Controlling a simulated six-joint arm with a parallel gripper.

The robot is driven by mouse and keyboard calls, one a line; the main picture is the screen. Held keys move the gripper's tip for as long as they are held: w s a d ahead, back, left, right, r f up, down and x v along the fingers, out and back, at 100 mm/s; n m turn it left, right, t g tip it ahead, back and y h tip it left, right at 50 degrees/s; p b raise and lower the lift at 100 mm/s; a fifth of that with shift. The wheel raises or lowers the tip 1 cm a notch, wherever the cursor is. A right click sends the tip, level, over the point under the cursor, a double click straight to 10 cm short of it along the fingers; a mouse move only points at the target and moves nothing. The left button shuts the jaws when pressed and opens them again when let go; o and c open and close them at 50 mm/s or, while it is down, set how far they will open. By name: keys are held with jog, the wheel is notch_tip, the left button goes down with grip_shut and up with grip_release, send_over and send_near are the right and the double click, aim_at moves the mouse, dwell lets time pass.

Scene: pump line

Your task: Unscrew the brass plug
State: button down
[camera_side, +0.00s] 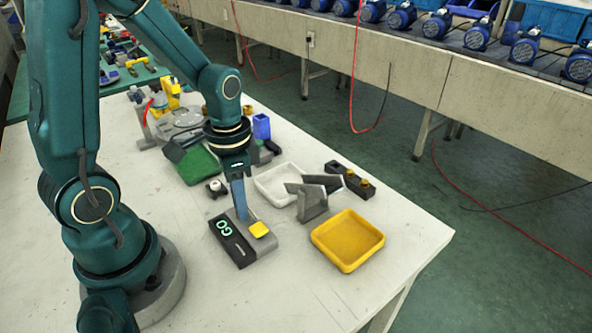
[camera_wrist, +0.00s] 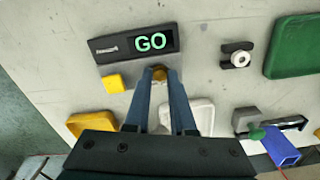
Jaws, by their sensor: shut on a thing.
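My gripper (camera_side: 242,214) points down at the grey-and-black box (camera_side: 231,244) with a lit "GO" display. In the wrist view my gripper (camera_wrist: 159,78) is shut on a small brass piece (camera_wrist: 159,73), seemingly the brass plug. Only its top shows between the fingertips. It is just right of the box's yellow pad (camera_wrist: 115,82) and below the display (camera_wrist: 151,41). In the side view the fingers hide it, and I cannot tell whether it touches the box. A dark block (camera_side: 337,168) on the right carries brass-coloured pieces (camera_side: 350,174).
A yellow tray (camera_side: 348,262) lies right of the box, near the table edge. A white tray (camera_side: 263,186) and angled grey metal plates (camera_side: 313,205) stand behind it.

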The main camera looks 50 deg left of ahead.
jog(key=n, duration=0.4)
jog(key=shift+n, duration=1.5)
jog(key=n, duration=0.7)
jog(key=shift+n, duration=0.8)
jog(key=n, duration=0.5)
jog(key=shift+r, duration=0.1)
